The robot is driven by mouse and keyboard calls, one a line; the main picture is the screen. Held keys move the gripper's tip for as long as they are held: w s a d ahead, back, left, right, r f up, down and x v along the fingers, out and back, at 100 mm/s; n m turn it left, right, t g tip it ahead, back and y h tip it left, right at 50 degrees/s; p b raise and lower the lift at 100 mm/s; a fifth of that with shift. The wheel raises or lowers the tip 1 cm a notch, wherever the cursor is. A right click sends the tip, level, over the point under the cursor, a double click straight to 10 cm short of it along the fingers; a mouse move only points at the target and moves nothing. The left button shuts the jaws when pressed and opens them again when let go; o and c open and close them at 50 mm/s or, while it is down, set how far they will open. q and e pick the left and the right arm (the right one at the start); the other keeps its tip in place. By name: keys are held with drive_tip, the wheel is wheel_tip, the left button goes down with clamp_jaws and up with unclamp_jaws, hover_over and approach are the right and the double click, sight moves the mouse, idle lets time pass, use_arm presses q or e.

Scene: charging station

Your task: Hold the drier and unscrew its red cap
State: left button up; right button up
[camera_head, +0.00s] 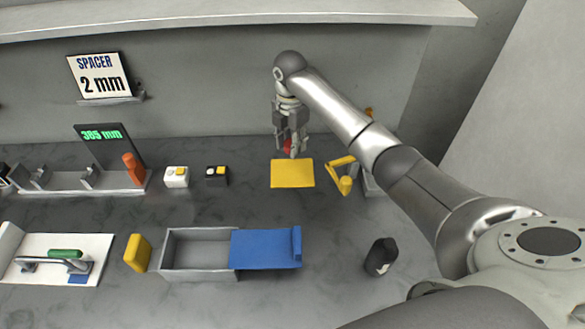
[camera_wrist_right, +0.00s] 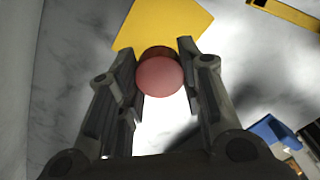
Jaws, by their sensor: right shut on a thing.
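My right gripper (camera_head: 290,146) reaches down at the back of the table, just behind a yellow pad. It is shut on the red cap, which shows as a small red patch (camera_head: 287,147) between the fingers. In the right wrist view the round red cap (camera_wrist_right: 159,77) sits between the two fingertips (camera_wrist_right: 160,72), with a darker red-brown edge behind it. The drier's body is not clearly seen; I cannot tell whether the bright white area under the cap is drier or table. My left gripper is not in view.
The yellow pad (camera_head: 292,173) lies close in front of the gripper, with a yellow bracket (camera_head: 345,177) to its right. A grey tray (camera_head: 198,233) with a blue lid (camera_head: 265,250) and a black bottle (camera_head: 380,256) stand nearer. A wall shelf (camera_head: 230,16) runs above.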

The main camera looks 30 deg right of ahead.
sight(292, 172)
wheel_tip(292, 172, down, 10)
drive_tip(key=shift+d+p, duration=0.15)
drive_tip(key=shift+p, duration=0.4)
drive_tip(key=shift+f, duration=0.15)
drive_tip(key=o, duration=1.1)
wheel_tip(292, 172, up, 12)
drive_tip(key=shift+r+b, duration=0.2)
drive_tip(key=shift+b, duration=0.3)
drive_tip(key=shift+s+f, duration=0.1)
